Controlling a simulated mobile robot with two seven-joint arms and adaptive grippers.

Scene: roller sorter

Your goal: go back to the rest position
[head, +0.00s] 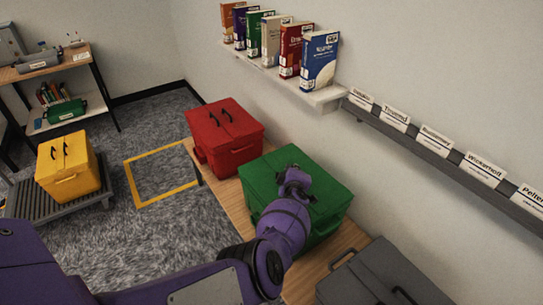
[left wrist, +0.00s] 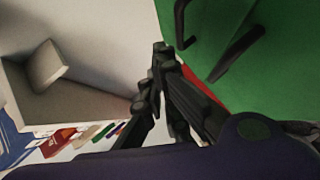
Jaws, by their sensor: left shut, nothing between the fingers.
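My left arm reaches in from the lower left of the head view, and my left gripper (head: 295,181) is over the green box (head: 265,170). Its fingers are hard to make out there. In the left wrist view my left gripper (left wrist: 162,55) is shut and empty, its fingers together. The green box (left wrist: 190,20) fills the upper right of that view, with dark handles (left wrist: 240,52) on it, apart from the fingers. My right gripper is not in view.
A red box (head: 225,140) and a grey box (head: 380,275) flank the green one on a wooden surface (head: 330,250) by the wall. A book shelf (head: 325,96) and a label rail (head: 420,150) are above. A yellow box (head: 70,170) sits on a roller stand (head: 35,205) at left.

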